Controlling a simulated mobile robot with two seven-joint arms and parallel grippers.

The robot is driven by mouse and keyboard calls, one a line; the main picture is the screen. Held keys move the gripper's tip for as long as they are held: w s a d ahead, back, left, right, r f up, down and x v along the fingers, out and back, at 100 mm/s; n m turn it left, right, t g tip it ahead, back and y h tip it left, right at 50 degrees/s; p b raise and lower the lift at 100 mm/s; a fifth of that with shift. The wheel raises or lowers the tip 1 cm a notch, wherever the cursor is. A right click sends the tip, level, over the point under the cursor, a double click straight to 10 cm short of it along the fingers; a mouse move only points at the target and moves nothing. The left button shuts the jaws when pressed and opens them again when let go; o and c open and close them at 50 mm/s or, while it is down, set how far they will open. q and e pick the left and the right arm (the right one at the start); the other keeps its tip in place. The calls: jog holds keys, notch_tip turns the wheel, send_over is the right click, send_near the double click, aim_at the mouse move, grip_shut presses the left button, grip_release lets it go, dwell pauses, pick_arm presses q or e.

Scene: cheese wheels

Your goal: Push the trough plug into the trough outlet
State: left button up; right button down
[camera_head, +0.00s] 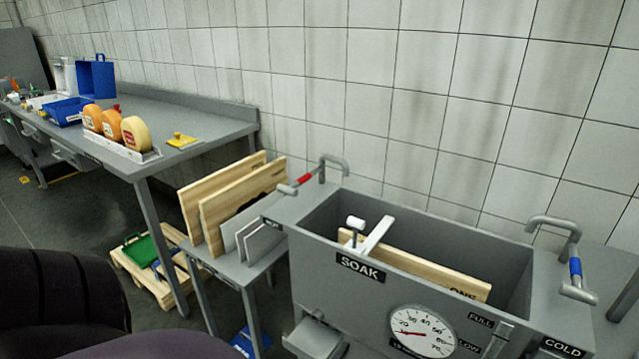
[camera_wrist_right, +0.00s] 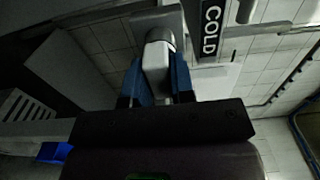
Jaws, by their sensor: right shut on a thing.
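In the right wrist view, my right gripper (camera_wrist_right: 156,85) has its blue fingers shut on a light grey piece (camera_wrist_right: 157,58), which looks like the trough plug. Its far end meets or overlaps a rounded grey fitting (camera_wrist_right: 161,30), possibly the trough outlet; I cannot tell whether it is inserted. The black COLD label (camera_wrist_right: 211,30) is just to the right. In the head view, the grey trough (camera_head: 318,262) stands at the front right, with its COLD label (camera_head: 562,346) at the lower right. Neither gripper shows in the head view.
A wooden board (camera_head: 440,274) and a white bar (camera_head: 377,233) are in the trough. Taps with red (camera_head: 296,184) and blue (camera_head: 575,268) handles stand at its ends. A dial (camera_head: 421,331) is on its front.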

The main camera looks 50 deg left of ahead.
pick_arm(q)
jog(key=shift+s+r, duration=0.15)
pick_arm(e)
jog(key=shift+s+d, duration=0.2)
jog(key=shift+s, duration=0.3)
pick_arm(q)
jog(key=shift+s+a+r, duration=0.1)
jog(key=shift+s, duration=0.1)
pick_arm(e)
jog(key=shift+s+d, duration=0.15)
jog(key=shift+s, duration=0.35)
pick_arm(q)
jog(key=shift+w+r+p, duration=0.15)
jog(key=shift+p, duration=0.2)
pick_arm(e)
jog(key=shift+s+d, duration=0.1)
jog(key=shift+s, duration=0.25)
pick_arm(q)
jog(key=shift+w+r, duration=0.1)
pick_arm(e)
jog(key=shift+s, duration=0.1)
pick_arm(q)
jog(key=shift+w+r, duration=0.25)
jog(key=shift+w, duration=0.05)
pick_arm(e)
jog(key=shift+s+d, duration=0.15)
jog(key=shift+s, duration=0.25)
